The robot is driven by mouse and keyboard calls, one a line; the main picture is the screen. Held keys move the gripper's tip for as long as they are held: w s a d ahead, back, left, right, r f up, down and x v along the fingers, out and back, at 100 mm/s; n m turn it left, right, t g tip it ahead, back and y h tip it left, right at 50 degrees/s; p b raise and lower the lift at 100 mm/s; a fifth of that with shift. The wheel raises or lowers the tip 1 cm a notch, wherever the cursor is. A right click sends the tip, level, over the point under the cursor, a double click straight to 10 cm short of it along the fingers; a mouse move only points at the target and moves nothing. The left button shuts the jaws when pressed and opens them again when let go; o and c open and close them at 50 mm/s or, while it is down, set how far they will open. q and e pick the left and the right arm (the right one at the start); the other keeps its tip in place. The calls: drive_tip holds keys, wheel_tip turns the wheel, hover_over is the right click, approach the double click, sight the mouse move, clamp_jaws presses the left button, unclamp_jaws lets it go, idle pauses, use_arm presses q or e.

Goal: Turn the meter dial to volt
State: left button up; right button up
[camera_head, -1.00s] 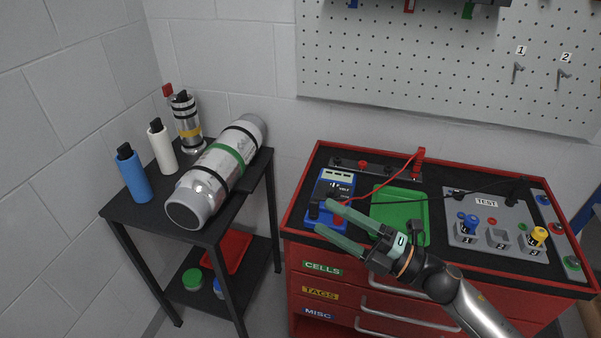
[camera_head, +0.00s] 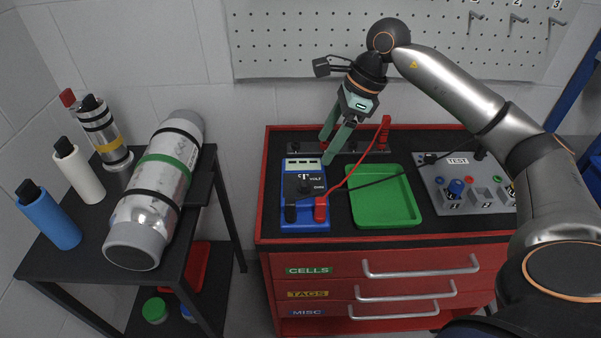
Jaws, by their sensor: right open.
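The blue meter (camera_head: 291,182) lies on the black top of the red cabinet, left of the green tray. Its black dial (camera_head: 305,187) is in the middle of its face, with VOLT and a second label to its right. I cannot clearly tell which label the dial points at. A black plug (camera_head: 290,213) and a red plug (camera_head: 321,210) sit at its near end. My right gripper (camera_head: 326,149) is open and empty, pointing down above the cabinet's back, beyond and right of the meter. It is apart from the dial. My left gripper is not in view.
The green tray (camera_head: 385,216) lies right of the meter. A red lead (camera_head: 352,174) and a black lead cross near it. The TEST panel (camera_head: 441,181) is farther right. A pegboard (camera_head: 290,45) stands behind. A side table at left holds cylinders and bottles.

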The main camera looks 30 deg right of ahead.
sight(304, 180)
drive_tip(key=x, duration=1)
drive_tip(key=shift+a+f, duration=0.2)
clamp_jaws()
